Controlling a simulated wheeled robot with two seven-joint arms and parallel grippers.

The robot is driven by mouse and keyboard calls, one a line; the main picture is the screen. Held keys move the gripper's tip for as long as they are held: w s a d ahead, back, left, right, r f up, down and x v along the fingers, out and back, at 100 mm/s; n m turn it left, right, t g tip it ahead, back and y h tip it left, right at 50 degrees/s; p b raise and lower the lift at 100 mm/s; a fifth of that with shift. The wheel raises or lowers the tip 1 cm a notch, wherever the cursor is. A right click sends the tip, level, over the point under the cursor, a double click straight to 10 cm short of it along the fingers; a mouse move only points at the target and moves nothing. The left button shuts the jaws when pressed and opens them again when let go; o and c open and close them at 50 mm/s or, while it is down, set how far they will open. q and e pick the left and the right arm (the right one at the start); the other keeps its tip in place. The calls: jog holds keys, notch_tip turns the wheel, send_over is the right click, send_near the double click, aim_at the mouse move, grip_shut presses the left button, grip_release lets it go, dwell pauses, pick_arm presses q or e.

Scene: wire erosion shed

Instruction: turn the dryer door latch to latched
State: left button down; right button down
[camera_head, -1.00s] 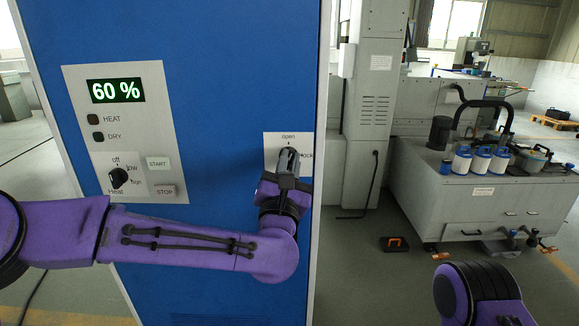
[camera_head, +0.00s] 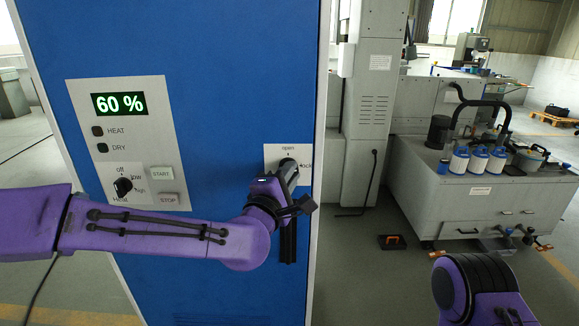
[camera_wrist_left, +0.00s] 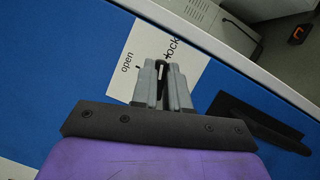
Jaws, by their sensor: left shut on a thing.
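The dryer door latch is a small turn-knob on a white plate (camera_head: 273,152) marked "open" at top and "lock" at right, on the blue dryer door (camera_head: 230,80). My left gripper (camera_head: 288,166) is at the plate, its grey fingers shut on the latch and tilted up to the right. In the left wrist view the fingers (camera_wrist_left: 163,80) close around the latch (camera_wrist_left: 162,72), just below the word "lock", with "open" to the left. The fingers hide most of the latch, so its exact angle is hard to read. My right gripper is out of view.
A black door handle (camera_head: 288,245) hangs just below my left gripper. The control panel (camera_head: 150,110) reads 60 % and has a heat knob (camera_head: 123,187).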

pick_arm(q)
jog(key=shift+m+g+p, duration=0.6)
jog(key=shift+m+p, duration=0.6)
jog(key=shift+m, duration=0.4)
jog(key=c, duration=1.1)
grip_release()
jog(key=b+v, duration=0.3)
jog(key=v, duration=0.7)
jog(key=shift+s, duration=0.25)
